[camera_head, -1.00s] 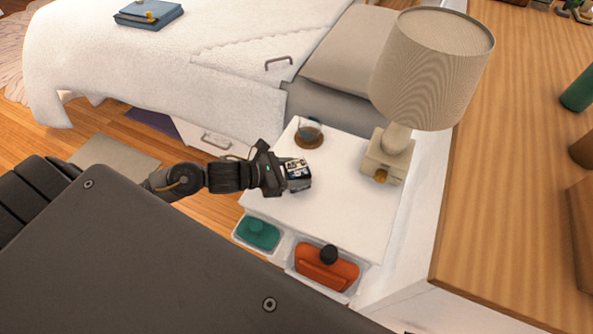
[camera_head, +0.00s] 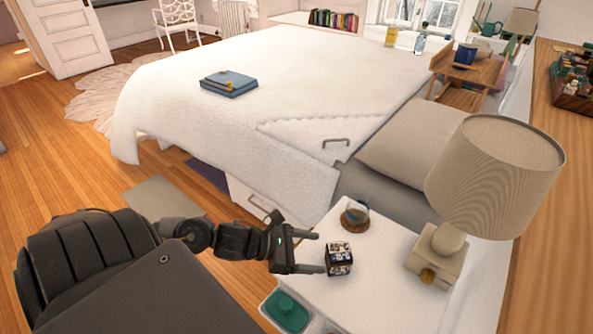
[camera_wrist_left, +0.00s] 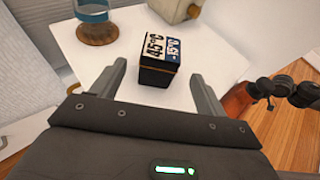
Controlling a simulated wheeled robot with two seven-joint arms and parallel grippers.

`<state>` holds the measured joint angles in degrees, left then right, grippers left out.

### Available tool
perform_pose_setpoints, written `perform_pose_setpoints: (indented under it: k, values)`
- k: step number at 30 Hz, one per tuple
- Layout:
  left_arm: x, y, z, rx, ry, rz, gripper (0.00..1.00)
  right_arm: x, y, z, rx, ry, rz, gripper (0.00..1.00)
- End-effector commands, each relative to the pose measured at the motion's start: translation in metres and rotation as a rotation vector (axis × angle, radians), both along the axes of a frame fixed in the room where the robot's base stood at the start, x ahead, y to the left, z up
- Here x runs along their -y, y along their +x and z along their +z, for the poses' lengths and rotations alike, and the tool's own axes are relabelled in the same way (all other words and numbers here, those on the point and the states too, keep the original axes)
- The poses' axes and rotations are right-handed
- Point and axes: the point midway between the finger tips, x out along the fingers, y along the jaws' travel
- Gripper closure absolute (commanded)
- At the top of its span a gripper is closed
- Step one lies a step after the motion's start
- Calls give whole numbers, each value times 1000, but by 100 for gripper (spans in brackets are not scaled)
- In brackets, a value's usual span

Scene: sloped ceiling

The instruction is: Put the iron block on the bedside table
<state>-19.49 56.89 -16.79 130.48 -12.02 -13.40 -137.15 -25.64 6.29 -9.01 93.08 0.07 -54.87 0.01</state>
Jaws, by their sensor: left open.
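The iron block (camera_head: 339,258) is a small dark box with white and blue printed labels. It sits on the white top of the bedside table (camera_head: 375,310). My left gripper (camera_head: 321,254) is open and empty, level with the table top and just left of the block. In the left wrist view the block (camera_wrist_left: 160,60) stands upright on the table (camera_wrist_left: 215,60), in front of and between the spread fingers (camera_wrist_left: 155,85), with clear gaps on both sides. My right gripper is not in view.
A lamp (camera_head: 436,255) stands on the table right of the block. A glass jar with a wooden base (camera_head: 355,215) stands behind the block. A green-lidded container (camera_head: 286,310) is below the table's front edge. The bed (camera_head: 230,120) lies behind.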

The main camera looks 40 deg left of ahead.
Motion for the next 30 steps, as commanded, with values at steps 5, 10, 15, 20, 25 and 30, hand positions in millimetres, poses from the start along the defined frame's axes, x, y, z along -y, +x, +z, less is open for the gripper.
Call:
perform_pose_setpoints:
  k: [5, 10, 15, 20, 25, 30]
  values:
    - [-16, -20, 9, -5, 1, -1, 26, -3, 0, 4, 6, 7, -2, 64]
    - [-24, -27, 15, -2, 0, -1, 26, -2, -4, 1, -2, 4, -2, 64]
    - [-27, -31, 18, 0, -2, -1, 26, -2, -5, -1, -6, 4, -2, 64]
    - [-27, -31, 18, 1, -2, -2, 26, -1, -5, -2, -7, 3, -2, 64]
    - [-27, -31, 18, 1, -2, -2, 26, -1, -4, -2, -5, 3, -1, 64]
    - [-27, -31, 18, 1, -2, -2, 26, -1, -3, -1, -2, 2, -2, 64]
